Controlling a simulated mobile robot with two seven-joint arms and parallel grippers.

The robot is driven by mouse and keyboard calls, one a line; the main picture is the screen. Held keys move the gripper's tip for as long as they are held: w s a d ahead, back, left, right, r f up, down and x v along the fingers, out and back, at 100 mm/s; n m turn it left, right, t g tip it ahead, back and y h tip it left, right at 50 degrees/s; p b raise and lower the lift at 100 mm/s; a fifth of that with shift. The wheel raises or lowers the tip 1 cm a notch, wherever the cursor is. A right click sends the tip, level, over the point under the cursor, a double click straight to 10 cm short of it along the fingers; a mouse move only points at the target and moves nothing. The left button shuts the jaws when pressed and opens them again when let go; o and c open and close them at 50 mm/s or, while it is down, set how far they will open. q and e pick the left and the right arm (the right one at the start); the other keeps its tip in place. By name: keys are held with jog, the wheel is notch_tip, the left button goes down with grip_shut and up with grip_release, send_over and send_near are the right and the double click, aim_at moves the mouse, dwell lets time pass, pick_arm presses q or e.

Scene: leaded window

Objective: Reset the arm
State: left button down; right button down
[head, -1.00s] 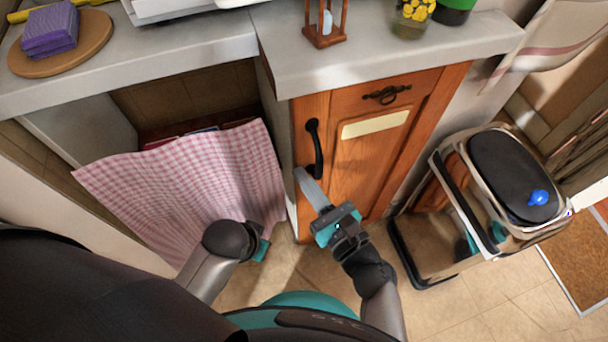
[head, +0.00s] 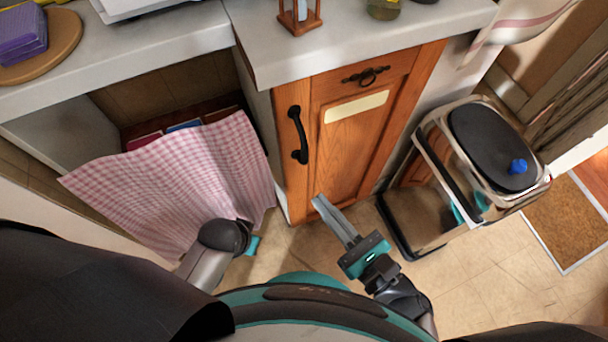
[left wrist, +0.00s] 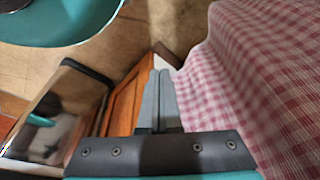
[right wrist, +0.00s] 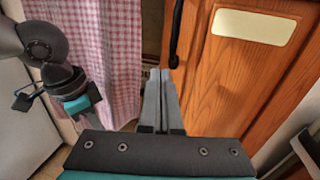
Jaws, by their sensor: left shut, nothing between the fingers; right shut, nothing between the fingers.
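My right gripper (head: 318,202) is shut and empty, in front of the lower part of the wooden cabinet door (head: 345,145). In the right wrist view its fingers (right wrist: 160,75) lie together, with the door to their right. My left arm (head: 225,236) is low in front of the checked curtain; its fingers are hidden in the head view. In the left wrist view the left gripper (left wrist: 160,75) is shut with nothing between its fingers, beside the pink checked curtain (left wrist: 265,60).
The cabinet door has a black vertical handle (head: 298,135). A shiny bin (head: 425,210) with a black lid and a blue object (head: 518,166) on it stands at right. The grey counter (head: 350,40) juts out above. Bare tiled floor (head: 480,280) lies at lower right.

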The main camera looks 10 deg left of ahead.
pick_arm(q)
jog(key=shift+s+f, duration=0.3)
jog(key=shift+f, duration=0.2)
pick_arm(e)
jog(key=v, duration=0.4)
jog(key=shift+s+d, duration=0.25)
jog(key=shift+d, duration=0.05)
